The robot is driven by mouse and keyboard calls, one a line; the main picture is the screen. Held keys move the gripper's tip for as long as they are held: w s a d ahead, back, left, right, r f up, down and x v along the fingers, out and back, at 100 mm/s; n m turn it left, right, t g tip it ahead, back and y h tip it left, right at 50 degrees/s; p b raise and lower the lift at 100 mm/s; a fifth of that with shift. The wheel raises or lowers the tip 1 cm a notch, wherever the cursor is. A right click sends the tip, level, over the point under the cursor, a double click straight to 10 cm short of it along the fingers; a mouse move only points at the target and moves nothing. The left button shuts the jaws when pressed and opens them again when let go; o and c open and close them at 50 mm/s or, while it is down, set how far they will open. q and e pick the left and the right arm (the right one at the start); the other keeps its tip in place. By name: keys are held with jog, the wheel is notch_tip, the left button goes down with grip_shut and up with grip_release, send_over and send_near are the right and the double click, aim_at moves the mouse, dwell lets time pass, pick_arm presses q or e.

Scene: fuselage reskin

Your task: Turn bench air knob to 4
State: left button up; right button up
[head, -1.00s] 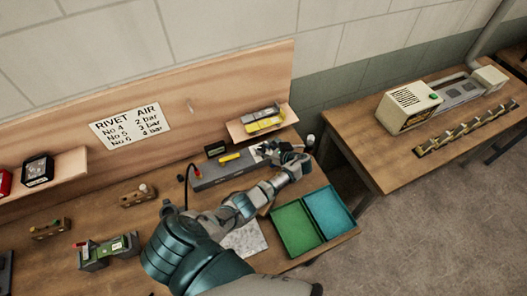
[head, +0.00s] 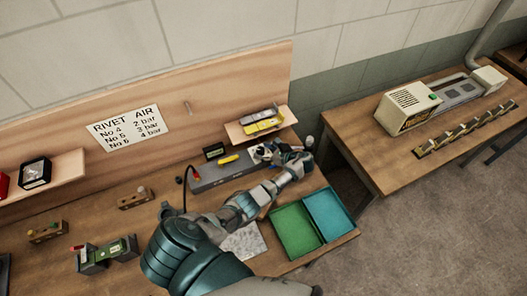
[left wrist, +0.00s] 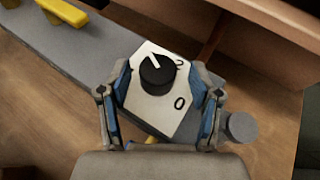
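The bench air knob (left wrist: 157,75) is a round black knob with a white pointer, on a white dial plate (left wrist: 158,104). A 2 and a 0 show on the plate. In the left wrist view the pointer is toward the upper left, past the 2; no 4 is visible. My left gripper (left wrist: 160,82) is open, one finger on each side of the dial plate, and the knob lies between them; contact cannot be told. In the head view my left gripper (head: 286,156) is at the right end of the grey bench unit (head: 209,178) and hides the knob. My right gripper is not in view.
A sign (head: 128,128) reads RIVET AIR: No 4 2 bar, No 5 3 bar, No 6 4 bar. A green tray (head: 296,232) and a blue tray (head: 329,214) lie in front. A shelf (head: 236,134) with yellow and grey tools is behind the gripper.

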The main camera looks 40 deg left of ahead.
pick_arm(q)
jog(key=shift+s, duration=0.1)
